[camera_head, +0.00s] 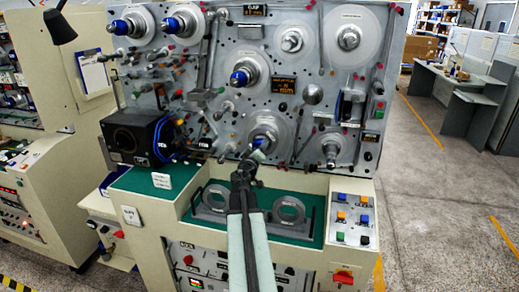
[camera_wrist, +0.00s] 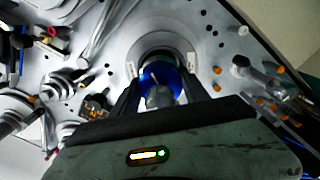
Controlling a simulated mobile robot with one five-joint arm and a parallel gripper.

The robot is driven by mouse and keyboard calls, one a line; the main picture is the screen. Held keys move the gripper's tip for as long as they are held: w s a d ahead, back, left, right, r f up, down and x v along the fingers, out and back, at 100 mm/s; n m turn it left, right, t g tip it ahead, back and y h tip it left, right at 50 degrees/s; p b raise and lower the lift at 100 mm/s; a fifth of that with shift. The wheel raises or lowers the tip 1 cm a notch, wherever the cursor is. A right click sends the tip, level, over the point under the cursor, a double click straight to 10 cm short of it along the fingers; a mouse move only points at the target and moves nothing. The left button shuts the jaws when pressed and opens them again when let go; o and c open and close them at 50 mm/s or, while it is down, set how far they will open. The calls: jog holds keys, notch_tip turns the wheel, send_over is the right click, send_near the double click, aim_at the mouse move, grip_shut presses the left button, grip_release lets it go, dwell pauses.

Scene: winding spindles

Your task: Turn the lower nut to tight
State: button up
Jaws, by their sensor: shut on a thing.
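The lower nut is blue (camera_head: 257,143) and sits on the lower middle spindle (camera_head: 267,128) of the upright grey panel. In the wrist view the blue nut (camera_wrist: 159,85) lies between the two dark fingers of my gripper (camera_wrist: 160,92), with a rounded metal spindle tip in front of it. My gripper (camera_head: 252,160) reaches up to the nut from below in the head view and is shut on it. The fingers hide the nut's sides. I cannot tell how tight the nut is.
A black box (camera_head: 137,138) stands to the left. Metal posts (camera_wrist: 265,80) stick out at the wrist view's right.

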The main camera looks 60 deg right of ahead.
dwell(0.3)
jog(key=o, duration=1.4)
jog(key=shift+c, duration=0.2)
jog(key=shift+a, duration=0.15)
